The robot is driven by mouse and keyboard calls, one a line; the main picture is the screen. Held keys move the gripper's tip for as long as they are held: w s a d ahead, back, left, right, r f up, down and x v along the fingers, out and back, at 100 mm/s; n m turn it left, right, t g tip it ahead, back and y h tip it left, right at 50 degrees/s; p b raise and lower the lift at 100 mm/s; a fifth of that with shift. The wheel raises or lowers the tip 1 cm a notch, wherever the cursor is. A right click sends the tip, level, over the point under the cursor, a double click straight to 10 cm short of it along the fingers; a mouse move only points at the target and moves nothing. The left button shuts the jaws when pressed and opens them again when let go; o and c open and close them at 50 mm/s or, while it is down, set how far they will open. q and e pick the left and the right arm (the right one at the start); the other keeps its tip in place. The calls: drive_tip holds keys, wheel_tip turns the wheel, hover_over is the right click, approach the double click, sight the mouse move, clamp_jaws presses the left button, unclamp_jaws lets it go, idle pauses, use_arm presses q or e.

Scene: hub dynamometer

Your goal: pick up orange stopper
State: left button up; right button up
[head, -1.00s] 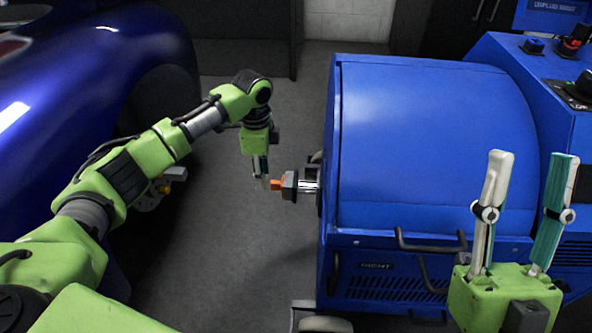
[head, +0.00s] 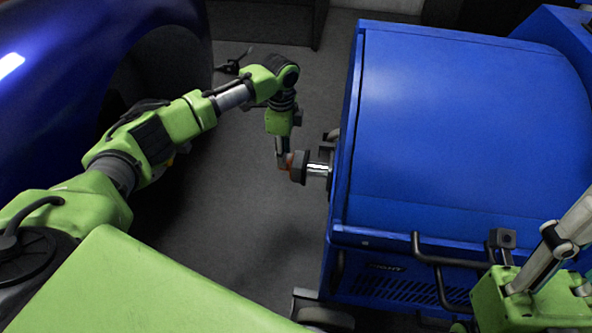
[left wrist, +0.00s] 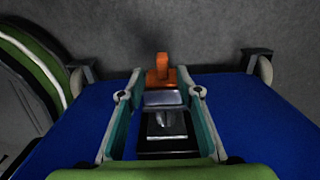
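The orange stopper (head: 285,167) sits at the free end of the dark hub on the short metal shaft (head: 318,169) at the left side of the blue machine. My left gripper (head: 281,160) is at the stopper and partly hides it in the head view. In the left wrist view the stopper (left wrist: 162,74) is between the fingertips of the left gripper (left wrist: 161,76). A narrow gap shows on each side, so the fingers are open around it. My right gripper (head: 565,245) is at the lower right edge, partly cut off, with its fingers apart.
The blue machine (head: 450,130) fills the right side, with a dark handle bar (head: 440,262) on its front and a wheel (head: 325,316) below. A dark blue car (head: 110,50) stands at the left. Grey floor (head: 240,210) between them is clear.

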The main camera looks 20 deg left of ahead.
use_arm(q)
drive_tip(key=shift+w+d+f+b, duration=0.15)
drive_tip(key=shift+f+b, duration=0.8)
drive_tip(key=shift+f, duration=0.5)
drive_tip(key=shift+w+a+f+b, duration=0.1)
drive_tip(key=shift+f+b, duration=0.8)
drive_tip(key=shift+f, duration=0.55)
clamp_jaws()
